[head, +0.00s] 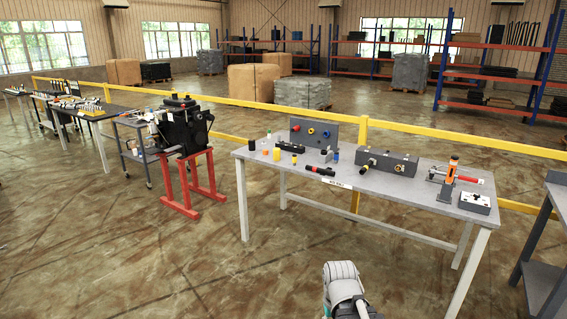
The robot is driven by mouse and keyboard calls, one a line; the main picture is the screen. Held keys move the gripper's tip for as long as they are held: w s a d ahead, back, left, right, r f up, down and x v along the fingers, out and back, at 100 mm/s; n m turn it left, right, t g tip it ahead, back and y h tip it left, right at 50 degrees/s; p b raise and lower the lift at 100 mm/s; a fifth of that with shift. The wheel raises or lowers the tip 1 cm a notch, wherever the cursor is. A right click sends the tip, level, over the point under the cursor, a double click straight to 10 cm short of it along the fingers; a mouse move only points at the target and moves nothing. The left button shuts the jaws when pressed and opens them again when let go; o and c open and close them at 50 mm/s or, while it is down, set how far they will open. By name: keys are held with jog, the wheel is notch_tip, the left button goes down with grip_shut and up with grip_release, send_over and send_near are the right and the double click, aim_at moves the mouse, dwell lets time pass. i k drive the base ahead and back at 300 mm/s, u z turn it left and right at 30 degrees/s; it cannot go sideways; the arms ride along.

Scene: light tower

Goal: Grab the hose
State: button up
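I cannot make out a clear hose in the head view. On the grey workbench (400,198) lies a short black cylindrical piece with a red band (320,170), near the front edge; I cannot tell whether it is a hose. A grey box with ports (390,163) stands to its right, with a black and yellow piece (367,165) at its left front. A grey upright panel (313,134) with coloured rings stands behind. Part of my white and grey arm shows at the bottom, apart from the bench. My gripper is not in view.
An orange and black press-like tool (450,180) and a small grey control box (475,202) sit at the bench's right. A black engine-like machine (182,125) stands on a red stand (192,182). A yellow rail (400,133) runs behind. The floor in front is clear.

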aim_at(322, 171)
jog(key=z, duration=0.1)
jog(key=i, duration=1.25)
jog(key=z, duration=0.1)
jog(key=k, duration=0.65)
jog(key=u, duration=0.4)
jog(key=i, duration=1.85)
jog(key=z, duration=0.45)
